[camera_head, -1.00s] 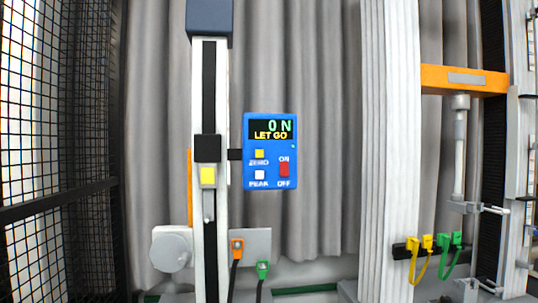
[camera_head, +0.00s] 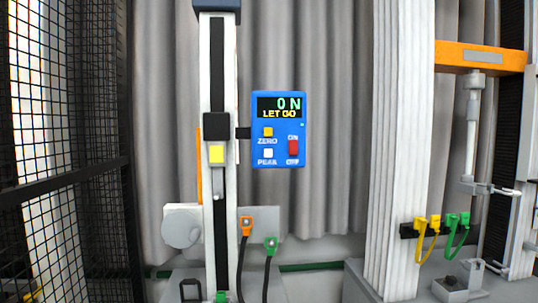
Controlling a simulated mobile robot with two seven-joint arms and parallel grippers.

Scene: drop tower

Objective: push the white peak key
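The white PEAK key (camera_head: 268,153) is a small square at the lower left of the blue force gauge (camera_head: 279,129). The yellow ZERO key (camera_head: 268,132) is above it, and a red ON/OFF switch (camera_head: 293,147) is to its right. The gauge display (camera_head: 279,107) reads "0 N" and "LET GO". The gauge is fixed by a black bracket to the side of a white column. Neither of my grippers is in view.
Orange (camera_head: 246,226) and green (camera_head: 271,245) plugs with cables sit below. A black mesh fence (camera_head: 60,130) is at left, a thick white post (camera_head: 400,150) at right.

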